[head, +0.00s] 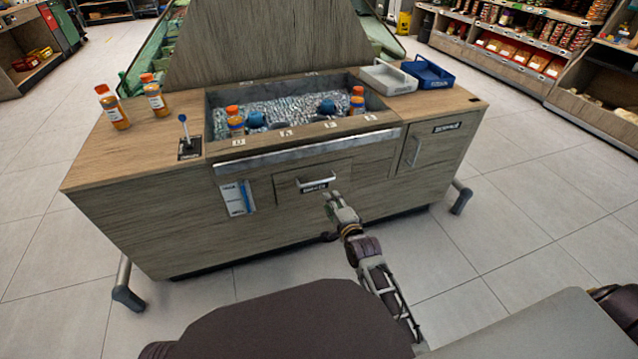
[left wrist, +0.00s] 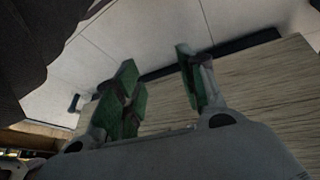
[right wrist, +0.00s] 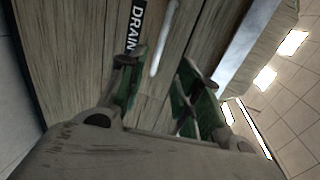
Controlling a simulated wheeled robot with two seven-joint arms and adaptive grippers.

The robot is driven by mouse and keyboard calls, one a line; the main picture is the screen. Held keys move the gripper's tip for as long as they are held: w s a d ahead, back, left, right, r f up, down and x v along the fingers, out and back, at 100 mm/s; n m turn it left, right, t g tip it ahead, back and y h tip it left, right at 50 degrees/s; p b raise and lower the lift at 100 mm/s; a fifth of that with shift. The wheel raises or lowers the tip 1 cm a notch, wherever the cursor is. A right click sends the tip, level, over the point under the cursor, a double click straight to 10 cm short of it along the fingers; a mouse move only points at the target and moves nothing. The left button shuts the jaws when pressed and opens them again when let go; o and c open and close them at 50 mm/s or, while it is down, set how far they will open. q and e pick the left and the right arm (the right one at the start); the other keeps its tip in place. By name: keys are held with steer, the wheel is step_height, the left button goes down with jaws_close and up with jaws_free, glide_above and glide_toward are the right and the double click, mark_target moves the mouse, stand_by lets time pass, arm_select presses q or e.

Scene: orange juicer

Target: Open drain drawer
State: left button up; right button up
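The drain drawer (head: 290,190) is in the front of the wooden counter, and its front looks flush. Its pale bar handle (head: 317,181) sits above a small dark label. My right gripper (head: 331,198) is open just in front of and below the handle. In the right wrist view the handle (right wrist: 163,38) lies ahead of the open fingers (right wrist: 157,82), beside the DRAIN label (right wrist: 134,28); I see no contact. My left gripper (left wrist: 156,62) is open and empty in the left wrist view, over a wooden panel (left wrist: 255,85). I cannot make it out in the head view.
The counter top holds an ice trough (head: 290,105) with bottles, a lever (head: 185,132), two orange bottles at left, a white tray (head: 388,78) and a blue tray (head: 428,72). A cabinet door (head: 432,148) is right of the drawer. Metal rails (head: 125,285) stick out low.

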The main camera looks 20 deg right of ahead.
mark_target(319, 181)
arm_select(q)
steer(key=shift+f, duration=0.1)
arm_select(e)
steer(key=shift+w, duration=0.1)
steer(key=shift+b+x, duration=2.7)
steer(key=shift+x, duration=3.85)
steer(key=shift+w+f, duration=0.1)
steer(key=shift+w, duration=0.1)
arm_select(q)
step_height(319, 181, down, 10)
steer(key=d+n+t+h, duration=0.1)
steer(key=d+t, duration=0.1)
steer(key=shift+w+f, duration=0.15)
